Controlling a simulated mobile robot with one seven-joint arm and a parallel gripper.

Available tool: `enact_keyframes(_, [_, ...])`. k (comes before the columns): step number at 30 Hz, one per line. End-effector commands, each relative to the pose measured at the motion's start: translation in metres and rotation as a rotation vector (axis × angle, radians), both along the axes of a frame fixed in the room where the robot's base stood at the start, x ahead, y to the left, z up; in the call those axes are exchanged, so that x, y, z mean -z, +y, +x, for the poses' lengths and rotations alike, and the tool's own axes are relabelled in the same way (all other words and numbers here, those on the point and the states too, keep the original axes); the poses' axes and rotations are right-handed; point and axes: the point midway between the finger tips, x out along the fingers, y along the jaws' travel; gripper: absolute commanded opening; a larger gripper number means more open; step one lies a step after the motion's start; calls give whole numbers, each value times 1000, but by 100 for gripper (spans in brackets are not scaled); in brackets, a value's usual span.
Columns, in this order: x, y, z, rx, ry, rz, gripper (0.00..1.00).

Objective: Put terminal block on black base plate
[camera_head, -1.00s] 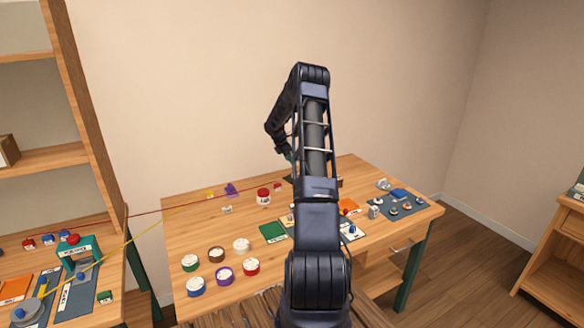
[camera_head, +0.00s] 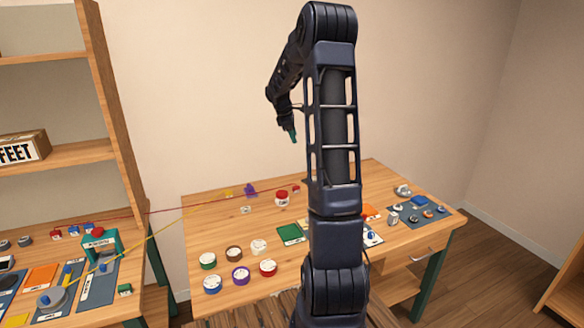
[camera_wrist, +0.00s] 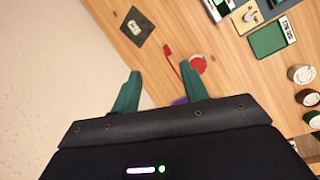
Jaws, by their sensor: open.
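A black plate (camera_wrist: 138,20) lies on the table at the top of the wrist view, with a small pale piece or mark on it; I cannot tell which. My arm hides that spot in the head view. A small whitish piece (camera_head: 246,210) lies on the table left of the red-lidded jar; it may be the terminal block, but it is too small to be sure. My gripper (camera_wrist: 160,88) is open and empty, its teal fingers apart. In the head view my gripper (camera_head: 294,137) hangs above the table's back edge, against the wall.
The red-lidded jar (camera_head: 282,199) and a purple piece (camera_head: 250,190) are at the back. Several round tins (camera_head: 240,274) stand front left, with a green pad (camera_head: 291,234) beside them. A grey mat (camera_head: 428,211) with small parts is at right. Red and yellow lines cross at left.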

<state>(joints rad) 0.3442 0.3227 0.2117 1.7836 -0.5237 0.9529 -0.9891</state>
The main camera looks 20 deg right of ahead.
Motion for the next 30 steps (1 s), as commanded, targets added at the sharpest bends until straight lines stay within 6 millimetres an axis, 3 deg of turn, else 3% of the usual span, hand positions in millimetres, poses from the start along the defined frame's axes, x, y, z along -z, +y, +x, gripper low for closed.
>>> enact_keyframes(1, [-15, 11, -14, 28, -24, 5, 44])
enact_keyframes(6, [-49, 41, -60, 140, -97, 39, 44])
enact_keyframes(15, [-91, 88, -148, 346, -224, 120, 44])
enact_keyframes(21, [-108, 115, -210, 483, -303, 194, 44])
enact_keyframes(30, [-113, 149, -302, 691, -400, 331, 44])
